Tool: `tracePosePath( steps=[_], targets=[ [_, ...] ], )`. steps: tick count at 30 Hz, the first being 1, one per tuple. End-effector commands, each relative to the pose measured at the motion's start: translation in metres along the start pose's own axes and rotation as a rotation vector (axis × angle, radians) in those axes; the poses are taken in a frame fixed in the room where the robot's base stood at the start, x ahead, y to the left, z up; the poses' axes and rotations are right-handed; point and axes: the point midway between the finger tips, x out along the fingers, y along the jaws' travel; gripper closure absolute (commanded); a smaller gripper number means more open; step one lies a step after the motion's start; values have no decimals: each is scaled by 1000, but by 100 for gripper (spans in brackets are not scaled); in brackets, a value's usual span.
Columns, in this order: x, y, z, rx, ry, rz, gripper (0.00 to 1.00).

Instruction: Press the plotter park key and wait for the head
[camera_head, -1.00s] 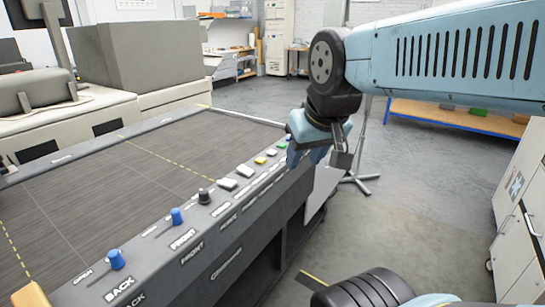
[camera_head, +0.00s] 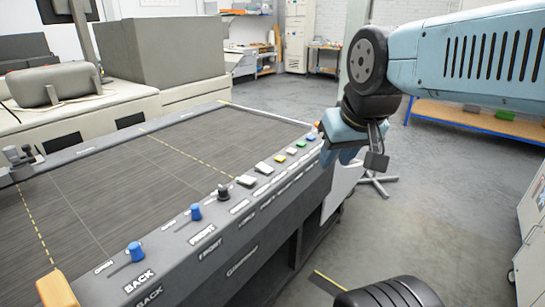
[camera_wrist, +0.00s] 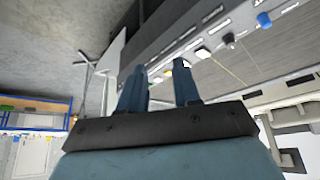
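The plotter (camera_head: 110,185) is a dark flat bed with a control rail along its near edge. The rail carries blue knobs (camera_head: 134,252), a dark knob (camera_head: 223,191), two larger white keys (camera_head: 263,168), a yellow key (camera_head: 279,159), a green key (camera_head: 301,146), a blue key (camera_head: 311,137) and an orange key (camera_head: 318,125). I cannot read which is the park key. My gripper (camera_head: 345,156) hangs just right of the rail's far end, beside the blue and orange keys. In the wrist view its fingers (camera_wrist: 160,72) are apart with nothing between them. A plotting head cannot be made out for certain.
A grey box-shaped unit (camera_head: 175,50) and a light counter (camera_head: 90,110) stand behind the bed. A wooden bench with blue edging (camera_head: 470,118) is at the back right. White cabinets (camera_head: 530,230) stand at the right edge. Open grey floor lies between.

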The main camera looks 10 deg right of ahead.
Motion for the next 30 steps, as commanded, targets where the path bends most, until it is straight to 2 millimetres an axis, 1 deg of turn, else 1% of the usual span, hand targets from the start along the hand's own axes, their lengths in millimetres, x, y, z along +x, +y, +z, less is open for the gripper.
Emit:
tracePosePath(
  steps=[1,9,10,30],
  targets=[
    [0,0,0,0,0,0,73],
    [0,0,0,0,0,0,99],
    [0,0,0,0,0,0,100],
    [0,0,0,0,0,0,100]
  ],
)
